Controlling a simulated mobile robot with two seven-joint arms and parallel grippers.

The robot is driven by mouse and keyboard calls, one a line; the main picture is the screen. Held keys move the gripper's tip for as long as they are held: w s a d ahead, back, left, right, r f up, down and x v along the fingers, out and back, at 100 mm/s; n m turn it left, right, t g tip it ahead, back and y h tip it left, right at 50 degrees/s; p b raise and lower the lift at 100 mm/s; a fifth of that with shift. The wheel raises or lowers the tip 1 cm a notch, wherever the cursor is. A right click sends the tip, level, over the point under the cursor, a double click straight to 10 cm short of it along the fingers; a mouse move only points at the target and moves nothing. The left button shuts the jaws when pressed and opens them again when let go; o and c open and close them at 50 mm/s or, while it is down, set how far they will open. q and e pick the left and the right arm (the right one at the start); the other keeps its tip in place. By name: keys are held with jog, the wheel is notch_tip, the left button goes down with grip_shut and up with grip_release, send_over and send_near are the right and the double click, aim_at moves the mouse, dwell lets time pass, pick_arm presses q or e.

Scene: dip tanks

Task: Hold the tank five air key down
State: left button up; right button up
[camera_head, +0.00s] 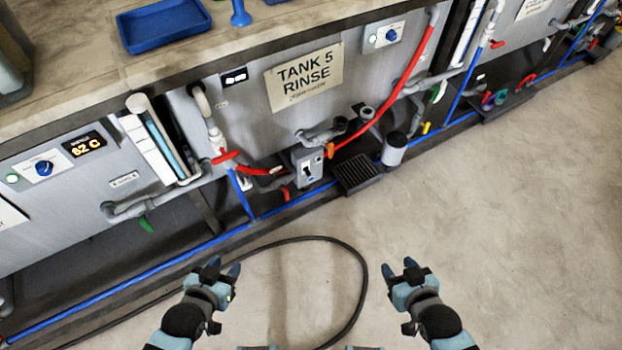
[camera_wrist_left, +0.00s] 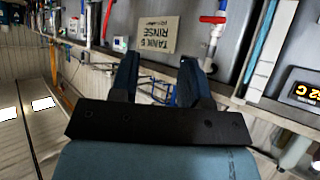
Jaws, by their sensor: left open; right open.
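The tank with the "TANK 5 RINSE" sign (camera_head: 304,77) stands at the top centre of the head view. A small grey box (camera_head: 308,167) with a dark switch on its face sits low in front of it; I cannot tell for sure whether this is the air key. The sign also shows in the left wrist view (camera_wrist_left: 153,34). My left gripper (camera_head: 224,267) is open and empty over the floor, well short of the tank. My right gripper (camera_head: 399,267) is open and empty to its right, also apart from everything.
A control panel with a blue knob (camera_head: 391,36) is at the tank's upper right. Red, blue and grey pipes run along the front. A black grate (camera_head: 358,173) and grey canister (camera_head: 394,149) stand low. A black hose (camera_head: 350,262) loops on the floor; the right floor is clear.

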dwell(0.3)
pick_arm(q)
grip_shut()
dwell(1.6)
